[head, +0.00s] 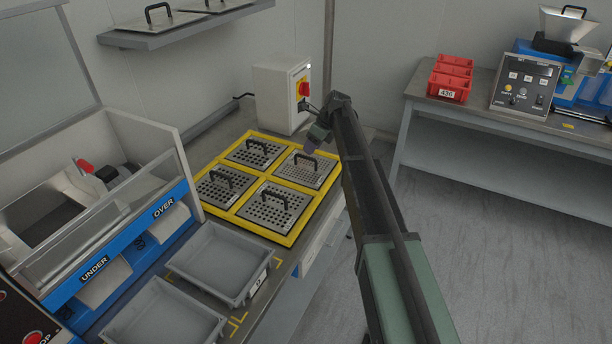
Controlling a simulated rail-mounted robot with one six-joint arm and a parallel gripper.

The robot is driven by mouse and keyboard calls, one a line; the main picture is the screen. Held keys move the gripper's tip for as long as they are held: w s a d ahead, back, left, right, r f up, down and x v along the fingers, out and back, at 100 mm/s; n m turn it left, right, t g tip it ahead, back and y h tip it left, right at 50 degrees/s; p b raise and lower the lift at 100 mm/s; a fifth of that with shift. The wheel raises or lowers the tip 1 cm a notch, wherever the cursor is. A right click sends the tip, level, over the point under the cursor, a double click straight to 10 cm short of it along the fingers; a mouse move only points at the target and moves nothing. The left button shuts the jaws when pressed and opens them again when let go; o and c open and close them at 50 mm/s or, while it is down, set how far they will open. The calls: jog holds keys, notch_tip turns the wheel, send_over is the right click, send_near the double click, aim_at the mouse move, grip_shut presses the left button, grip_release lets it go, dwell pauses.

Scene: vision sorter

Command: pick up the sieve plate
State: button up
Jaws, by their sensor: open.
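Several square metal sieve plates with round holes and black bar handles lie flat in a yellow frame (232,217) on the bench. They are a back-left plate (243,157), a back-right plate (295,174) with finer holes, a front-left plate (208,193) and a front-right plate (262,211). More handled plates lie on the wall shelf, one at its left (150,24). My gripper (305,106) is small in view, open and empty, above and behind the back-right plate, near the switch box. It touches no plate. My arm hides the area right of the frame.
A white switch box (272,98) with a red knob stands behind the frame. Grey trays (215,262) sit at the bench's front, beside the blue-and-white sorter (120,245). A second bench at right holds red bins (450,84) and a machine. The floor at right is clear.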

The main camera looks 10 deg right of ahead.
aim_at(306, 158)
jog(key=shift+a+f, duration=0.2)
jog(key=shift+f, duration=0.25)
jog(key=b+x, duration=0.4)
jog(key=shift+f, duration=0.45)
jog(key=shift+a+f+b, duration=0.15)
jog(key=shift+b, duration=0.2)
jog(key=shift+r, duration=0.25)
grip_shut()
